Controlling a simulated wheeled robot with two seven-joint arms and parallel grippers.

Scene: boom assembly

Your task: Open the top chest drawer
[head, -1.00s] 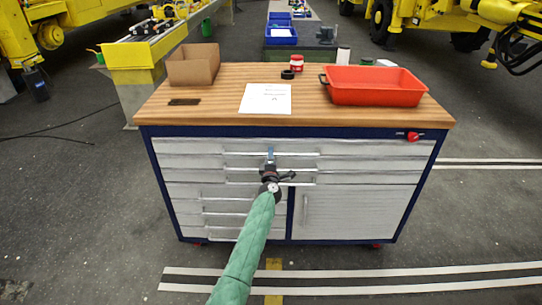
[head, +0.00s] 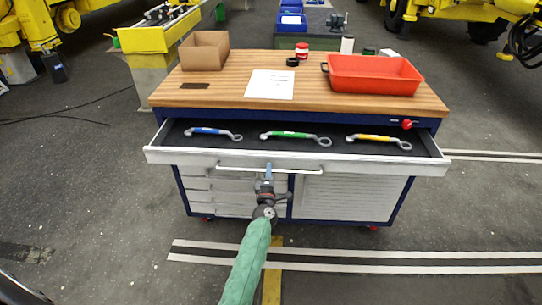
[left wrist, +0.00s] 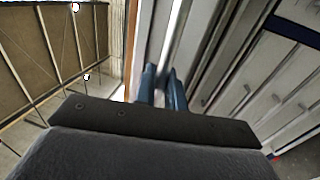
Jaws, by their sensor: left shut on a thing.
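The top chest drawer (head: 380,161) is pulled well out of the tool chest. Inside it lie a blue-handled wrench (head: 208,131), a green-handled wrench (head: 290,135) and a yellow-handled wrench (head: 375,139) on a dark liner. My left gripper (head: 268,172) is at the middle of the drawer front, shut on the long bar handle (head: 300,170). In the left wrist view the blue fingers (left wrist: 162,88) close around the pale handle bar. My right gripper is in neither view.
The wooden chest top (head: 225,90) holds a cardboard box (head: 204,50), a white sheet (head: 270,84), a red tray (head: 373,75) and a red-and-white jar (head: 302,50). Below are closed drawers (head: 200,187) and a cabinet door (head: 345,197). The floor in front is clear.

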